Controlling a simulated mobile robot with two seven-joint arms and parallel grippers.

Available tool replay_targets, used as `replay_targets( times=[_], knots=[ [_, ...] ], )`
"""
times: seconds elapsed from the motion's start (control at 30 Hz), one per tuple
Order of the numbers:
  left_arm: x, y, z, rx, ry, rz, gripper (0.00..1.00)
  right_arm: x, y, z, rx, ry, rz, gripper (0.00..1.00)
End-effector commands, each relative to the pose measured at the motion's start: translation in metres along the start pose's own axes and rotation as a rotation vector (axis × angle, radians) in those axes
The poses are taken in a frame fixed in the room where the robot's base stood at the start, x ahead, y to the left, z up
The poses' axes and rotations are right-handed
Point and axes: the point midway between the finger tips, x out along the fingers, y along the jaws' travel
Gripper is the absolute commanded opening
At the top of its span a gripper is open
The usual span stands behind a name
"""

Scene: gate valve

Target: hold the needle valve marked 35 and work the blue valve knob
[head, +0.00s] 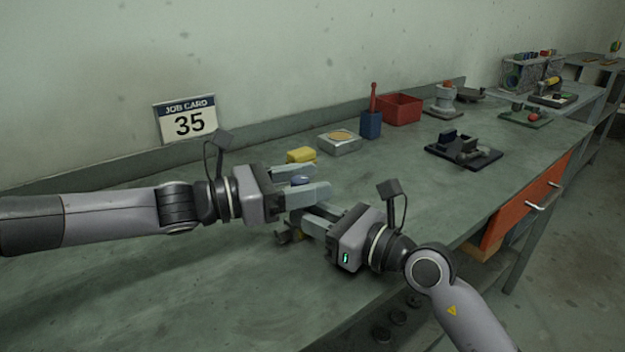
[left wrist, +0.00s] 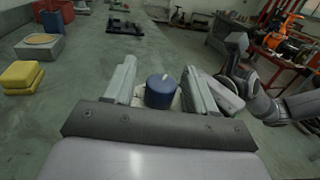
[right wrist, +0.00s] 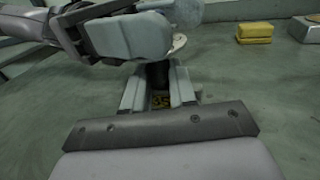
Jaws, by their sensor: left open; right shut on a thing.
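The blue valve knob (head: 300,180) sits between the fingers of my left gripper (head: 318,179). In the left wrist view the round blue knob (left wrist: 160,93), with a pale mark on top, stands between the two open fingers. My right gripper (head: 306,221) is lower and shut on the needle valve. In the right wrist view the valve's dark body (right wrist: 158,76) is between the fingers, with a yellow "35" label (right wrist: 161,101) low between them. My fingers hide most of the valve in the head view.
A job card reading 35 (head: 188,124) leans on the wall. Yellow blocks (head: 301,155), a grey box with a tan disc (head: 339,141), a blue holder (head: 371,124), a red bin (head: 401,108) and a dark fixture (head: 463,150) stand behind. The bench's front left is clear.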

Motion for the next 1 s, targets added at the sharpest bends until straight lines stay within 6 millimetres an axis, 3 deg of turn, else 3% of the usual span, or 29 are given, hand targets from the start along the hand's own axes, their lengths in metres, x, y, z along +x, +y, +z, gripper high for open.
replay_targets(
  times=[0.13,0.47,0.6,0.63,1.0],
  knots=[
    [0.0098,-0.0001,0.0002,0.000,-0.001,0.000,0.56,-0.0001,-0.0003,-0.0004,0.000,0.001,-0.001,0.00],
    [0.0120,-0.0001,0.0002,-0.001,-0.001,0.001,0.56,-0.0001,-0.0003,-0.0005,0.000,0.001,-0.001,0.00],
    [0.0119,0.0000,0.0002,-0.001,-0.001,0.001,0.11,-0.0001,-0.0003,-0.0005,0.000,0.001,-0.001,0.00],
    [0.0118,0.0000,0.0002,-0.001,0.000,0.001,0.04,-0.0001,-0.0002,-0.0005,0.000,0.001,0.000,0.00],
    [0.0132,0.0019,0.0013,-0.006,-0.017,0.074,0.04,0.0000,0.0002,-0.0005,0.001,0.001,0.001,0.00]
  ],
)
